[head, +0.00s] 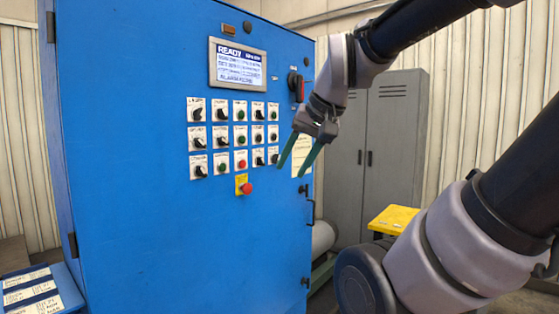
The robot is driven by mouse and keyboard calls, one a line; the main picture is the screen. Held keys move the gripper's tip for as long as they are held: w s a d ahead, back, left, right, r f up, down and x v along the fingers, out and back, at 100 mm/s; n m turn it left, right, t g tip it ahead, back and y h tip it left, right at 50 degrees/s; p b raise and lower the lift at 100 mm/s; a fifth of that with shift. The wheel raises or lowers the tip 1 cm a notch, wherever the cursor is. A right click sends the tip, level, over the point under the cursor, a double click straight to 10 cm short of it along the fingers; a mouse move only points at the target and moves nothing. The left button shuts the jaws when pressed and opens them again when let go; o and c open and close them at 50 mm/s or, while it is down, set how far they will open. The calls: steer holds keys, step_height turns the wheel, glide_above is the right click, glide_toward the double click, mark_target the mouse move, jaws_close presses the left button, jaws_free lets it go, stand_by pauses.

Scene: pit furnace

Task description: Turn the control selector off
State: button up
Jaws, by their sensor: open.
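The control panel is on the front of a large blue cabinet (130,120). Rows of black selector knobs and coloured buttons sit on white plates, such as the top-left selector (197,116) and the bottom-left selector (200,170). The plate labels are too small to read, so I cannot tell which knob is the control selector. A screen (238,64) above them reads READY. My gripper (294,172) has two green fingers spread apart, pointing down. It appears empty, right of the knobs in the picture and in front of the cabinet's right edge.
A red emergency button (246,188) on a yellow plate sits below the knobs. A red and black switch (295,85) is near the cabinet's right edge. A grey locker (392,140) and a yellow-topped stand (394,219) are at the right. A blue label-covered surface (42,290) is at lower left.

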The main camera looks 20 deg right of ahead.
steer(key=w+a+f+m+g+y, duration=0.2)
steer(key=w+a+m+y, duration=0.1)
steer(key=w+m, duration=0.25)
steer(key=m+t+y, duration=0.4)
steer(key=m+t, duration=0.7)
steer(key=m, duration=1.5)
glide_toward(276, 159)
steer(key=x, duration=0.8)
steer(key=shift+w+d, duration=0.25)
steer(key=shift+w, duration=0.2)
steer(key=shift+r, duration=0.15)
jaws_close()
